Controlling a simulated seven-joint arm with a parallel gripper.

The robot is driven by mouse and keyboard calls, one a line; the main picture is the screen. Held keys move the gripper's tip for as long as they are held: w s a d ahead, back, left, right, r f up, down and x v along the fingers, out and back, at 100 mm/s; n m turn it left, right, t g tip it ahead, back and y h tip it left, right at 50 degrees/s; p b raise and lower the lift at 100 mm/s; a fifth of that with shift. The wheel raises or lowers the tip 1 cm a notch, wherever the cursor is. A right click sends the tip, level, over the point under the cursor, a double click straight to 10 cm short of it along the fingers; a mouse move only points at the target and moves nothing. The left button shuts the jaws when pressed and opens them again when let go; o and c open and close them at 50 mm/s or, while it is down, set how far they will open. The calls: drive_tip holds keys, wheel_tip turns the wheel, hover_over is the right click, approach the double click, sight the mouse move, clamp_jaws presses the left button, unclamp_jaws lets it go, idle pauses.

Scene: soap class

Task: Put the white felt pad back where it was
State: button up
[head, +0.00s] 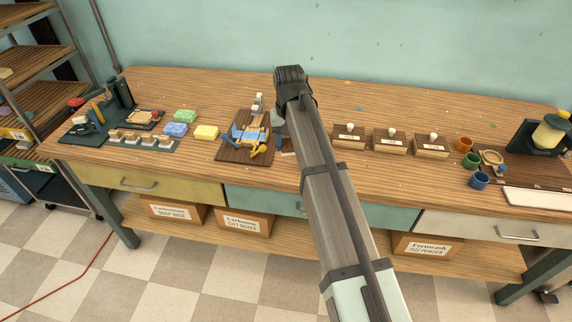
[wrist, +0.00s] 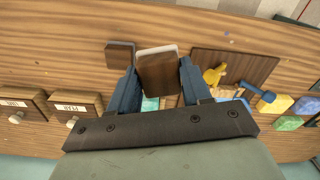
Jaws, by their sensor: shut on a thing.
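In the wrist view, my gripper (wrist: 158,75) has its two blue fingers on either side of a flat brown-faced block with a whitish edge (wrist: 157,73). It is shut on this block, which I take to be the white felt pad, though only its edge looks white. Whether the block touches the table is unclear. A small dark brown square (wrist: 120,56) lies on the table just left of it. A little teal shows between the fingers behind the block. In the head view, my arm hides the fingertips and the block.
A brown board with tools (head: 232,151) lies just left of my gripper in the head view. Several labelled wooden boxes (head: 390,142) stand to the right. Yellow, blue and green sponge-like blocks (head: 206,132) lie further left. Cups (head: 479,180) stand far right. Bare wooden tabletop (head: 400,180) lies in front of the boxes.

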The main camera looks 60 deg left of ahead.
sight(286, 164)
drive_tip(key=shift+w+a+f+m, duration=0.25)
drive_tip(key=shift+a+f+m, duration=0.3)
drive_tip(key=shift+f, duration=1)
drive_tip(key=shift+w+a+f+m, duration=0.3)
drive_tip(key=shift+a+f+m, duration=0.25)
drive_tip(key=shift+f, duration=0.95)
drive_tip(key=shift+w+a+f+m, duration=0.25)
drive_tip(key=shift+a+f+m, duration=0.3)
drive_tip(key=shift+f, duration=1)
drive_tip(key=shift+f, duration=0.1)
drive_tip(key=o, duration=0.9)
drive_tip(key=shift+o, duration=0.2)
wheel_tip(286, 164, up, 12)
